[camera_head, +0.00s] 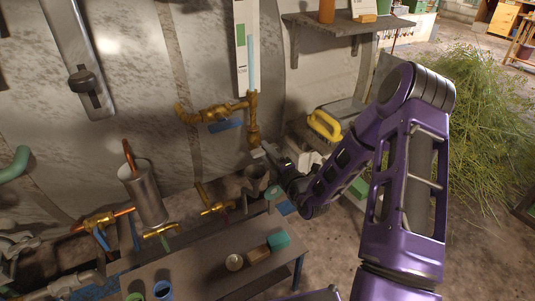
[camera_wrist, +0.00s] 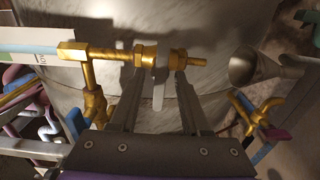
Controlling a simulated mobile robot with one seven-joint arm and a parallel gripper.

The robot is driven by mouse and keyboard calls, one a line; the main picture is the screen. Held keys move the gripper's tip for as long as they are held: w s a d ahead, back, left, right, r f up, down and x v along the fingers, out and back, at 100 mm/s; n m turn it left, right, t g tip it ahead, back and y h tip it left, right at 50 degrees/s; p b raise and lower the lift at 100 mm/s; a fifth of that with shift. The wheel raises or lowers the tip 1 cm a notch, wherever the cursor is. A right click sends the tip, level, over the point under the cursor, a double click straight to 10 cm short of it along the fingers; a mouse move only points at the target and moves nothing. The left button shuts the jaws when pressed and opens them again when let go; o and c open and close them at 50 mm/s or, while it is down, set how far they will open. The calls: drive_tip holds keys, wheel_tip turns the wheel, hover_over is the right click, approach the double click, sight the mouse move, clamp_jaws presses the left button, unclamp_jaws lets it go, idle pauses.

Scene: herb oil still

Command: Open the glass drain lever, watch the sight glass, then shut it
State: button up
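The sight glass (camera_head: 252,62) is a pale upright tube beside a white scale on the still wall in the head view. In the wrist view its end (camera_wrist: 30,40) lies at the left. Brass drain fittings (camera_head: 254,132) hang below it and run across the top of the wrist view (camera_wrist: 110,55). The pale drain lever (camera_wrist: 158,92) extends from the brass valve toward my gripper. My gripper (camera_wrist: 159,78) is open, with one finger on each side of the lever and visible gaps on both sides. In the head view its fingers are small beside the lever.
A grey metal funnel (camera_wrist: 245,66) stands close to the right finger. Brass valves (camera_head: 218,208) lie below. A low bench (camera_head: 205,270) holds small cups and blocks.

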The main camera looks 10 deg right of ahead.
clamp_jaws()
drive_tip(key=shift+n, duration=0.4)
drive_tip(key=n, duration=0.2)
drive_tip(key=shift+n+p, duration=0.4)
drive_tip(key=n, duration=0.4)
drive_tip(key=shift+n, duration=0.3)
drive_tip(key=n, duration=0.4)
drive_tip(key=shift+n+b, duration=0.3)
drive_tip(key=shift+b, duration=0.05)
drive_tip(key=shift+n+b, duration=0.6)
drive_tip(key=shift+n, duration=1.3)
